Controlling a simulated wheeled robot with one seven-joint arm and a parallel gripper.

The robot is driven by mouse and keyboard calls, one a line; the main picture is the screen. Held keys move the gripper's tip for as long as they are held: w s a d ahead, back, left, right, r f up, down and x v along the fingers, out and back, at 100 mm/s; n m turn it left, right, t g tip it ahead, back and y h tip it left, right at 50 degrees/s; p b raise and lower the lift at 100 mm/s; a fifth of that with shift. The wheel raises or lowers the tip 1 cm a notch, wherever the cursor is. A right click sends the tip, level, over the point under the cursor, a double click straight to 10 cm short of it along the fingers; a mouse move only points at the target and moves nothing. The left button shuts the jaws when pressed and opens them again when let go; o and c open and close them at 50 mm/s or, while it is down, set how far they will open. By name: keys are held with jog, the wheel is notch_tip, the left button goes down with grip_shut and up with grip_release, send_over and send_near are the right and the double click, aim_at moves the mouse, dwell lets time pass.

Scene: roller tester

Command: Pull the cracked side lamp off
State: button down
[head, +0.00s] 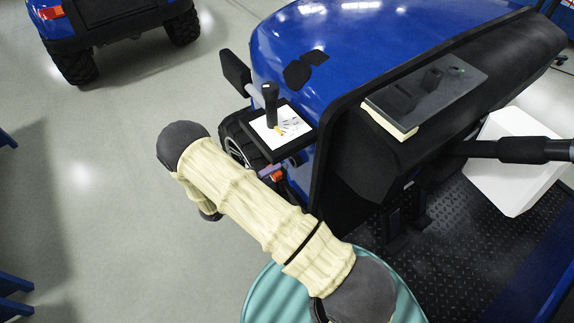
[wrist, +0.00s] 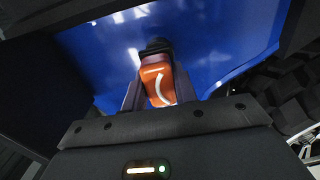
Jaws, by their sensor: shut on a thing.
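The side lamp (wrist: 158,84) is orange with a pale curved mark on its face. In the wrist view it sits between the two fingers of my gripper (wrist: 152,90), which is shut on it. A dark piece (wrist: 157,47) shows just beyond the lamp, in front of the blue bodywork (wrist: 215,45). I cannot tell whether the lamp still touches its mount. In the head view a small orange bit of the lamp (head: 277,175) shows beside the blue vehicle (head: 340,40), below the small panel; my arm hides most of that spot.
A black-framed panel (head: 294,128) with a dark lever (head: 270,98) overhangs near the lamp. A dark tyre (head: 232,138) is close by. A grey console (head: 425,90) and a white box (head: 515,165) are at right. Another blue vehicle (head: 110,30) stands at back left.

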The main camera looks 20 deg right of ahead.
jog(key=shift+s+a, duration=0.2)
jog(key=shift+a, duration=0.45)
jog(key=c, duration=1.8)
grip_release()
jog(key=shift+c, duration=0.2)
grip_shut()
